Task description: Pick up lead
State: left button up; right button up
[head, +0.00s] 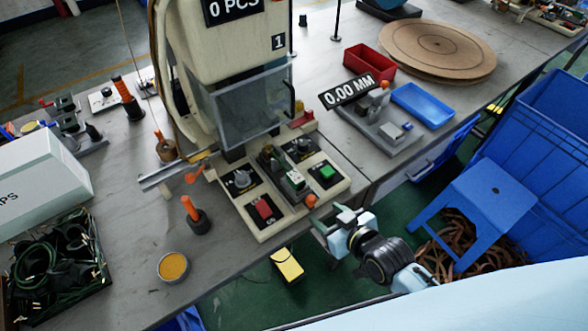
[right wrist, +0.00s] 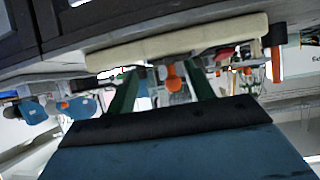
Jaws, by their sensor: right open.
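The leads (head: 62,252) are dark green-black coiled cables heaped in a black tray (head: 70,303) at the lower left of the head view. I cannot separate one lead from another there. My right gripper (head: 334,222) is open and empty, just off the table's front edge, to the right of the machine's base and far from the tray. The right wrist view shows its two dark green fingers (right wrist: 162,82) apart, with an orange knob (right wrist: 173,77) showing beyond the gap. My left gripper is not in view.
The machine (head: 225,60) stands mid-table with a control base (head: 325,190). A white box (head: 35,180), an orange-handled tool (head: 196,215) and a round tin (head: 173,267) stand near the leads. A blue stool (head: 485,200) and blue crate (head: 540,140) are at the right.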

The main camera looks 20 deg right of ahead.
jog(key=t, duration=0.1)
send_near(295, 175)
jog(key=shift+y, duration=0.3)
jog(key=x, duration=0.4)
jog(key=f+x, duration=0.1)
jog(key=shift+w+d+f+b, duration=0.15)
jog(key=shift+w+d+b, duration=0.1)
jog(key=shift+b, duration=0.1)
jog(key=shift+a+r+b+x, duration=0.1)
jog(key=shift+r+x, duration=0.05)
jog(key=shift+x, duration=0.8)
jog(key=shift+a+r+b+x, duration=0.1)
jog(key=shift+r+b+x, duration=0.05)
jog(key=shift+x, duration=0.85)
jog(key=shift+a+r+b+x, duration=0.1)
jog(key=shift+r+x, duration=0.05)
jog(key=shift+x, duration=0.8)
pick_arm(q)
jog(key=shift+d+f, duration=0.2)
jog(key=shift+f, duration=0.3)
pick_arm(e)
jog(key=shift+w, duration=0.1)
jog(key=shift+c, duration=0.4)
jog(key=shift+d, duration=0.1)
jog(key=c, duration=1)
